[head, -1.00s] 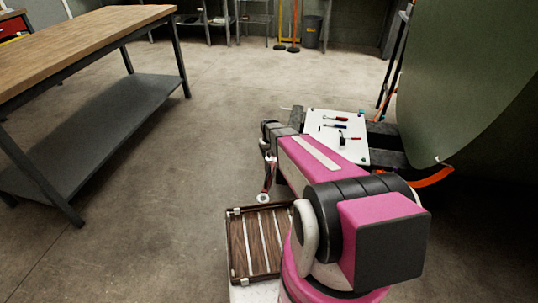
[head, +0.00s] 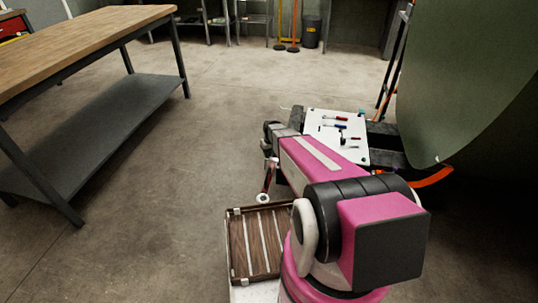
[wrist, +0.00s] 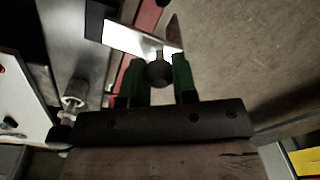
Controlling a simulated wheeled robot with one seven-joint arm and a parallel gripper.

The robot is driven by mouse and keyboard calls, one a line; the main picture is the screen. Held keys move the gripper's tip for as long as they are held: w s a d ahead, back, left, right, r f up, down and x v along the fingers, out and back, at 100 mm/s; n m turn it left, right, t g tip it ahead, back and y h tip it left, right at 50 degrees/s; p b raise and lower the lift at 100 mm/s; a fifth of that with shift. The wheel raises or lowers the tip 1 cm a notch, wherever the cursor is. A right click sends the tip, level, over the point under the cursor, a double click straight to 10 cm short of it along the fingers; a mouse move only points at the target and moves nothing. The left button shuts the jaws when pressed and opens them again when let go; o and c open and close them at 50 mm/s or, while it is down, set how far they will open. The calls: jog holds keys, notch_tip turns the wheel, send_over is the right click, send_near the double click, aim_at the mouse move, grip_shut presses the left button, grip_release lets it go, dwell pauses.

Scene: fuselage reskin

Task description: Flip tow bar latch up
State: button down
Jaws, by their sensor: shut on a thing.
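My gripper (wrist: 159,78) has two green fingers, shut on a dark round knob (wrist: 159,70) between their tips in the wrist view. I take the knob to be the tow bar latch's handle; a pale metal plate (wrist: 122,38) lies just beyond it. In the head view the red tow bar (head: 268,180), with a pale ring (head: 263,198) at its near end, shows left of my pink arm. The latch itself is hidden there behind my wrist and forearm.
A white board with small tools (head: 325,117) lies right of my forearm. A slatted wooden tray (head: 236,262) is in front. A large green curved panel (head: 470,80) stands at the right. A workbench (head: 90,40) is at the left, with clear floor between.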

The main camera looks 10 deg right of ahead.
aim_at(274, 159)
jog(key=d+r+t+y, duration=0.1)
jog(key=y, duration=0.1)
jog(key=s+d+t+y, duration=0.1)
jog(key=y, duration=0.1)
jog(key=shift+d+r, duration=0.15)
jog(key=shift+r, duration=0.25)
jog(key=y, duration=0.1)
jog(key=d+t+y, duration=0.1)
jog(key=y, duration=0.1)
jog(key=d+y, duration=0.1)
jog(key=shift+s+d+r+t+y, duration=0.2)
jog(key=shift+s+r+t+y, duration=0.1)
jog(key=shift+s+t, duration=0.1)
jog(key=y, duration=0.1)
jog(key=d+t+y, duration=0.1)
jog(key=s+d+y, duration=0.1)
jog(key=y, duration=0.1)
jog(key=shift+d+f+t, duration=0.25)
jog(key=shift+t, duration=0.15)
jog(key=y, duration=0.1)
jog(key=d+y, duration=0.1)
jog(key=f+t+y, duration=0.1)
jog(key=shift+s+d, duration=0.3)
jog(key=shift+s+d+f+t+y, duration=0.2)
jog(key=shift+d+f+t+y, duration=0.1)
jog(key=shift+y, duration=0.5)
jog(key=shift+s+d+f+t+y, duration=0.15)
jog(key=shift+d+f+t+y, duration=0.1)
jog(key=shift+y, duration=0.55)
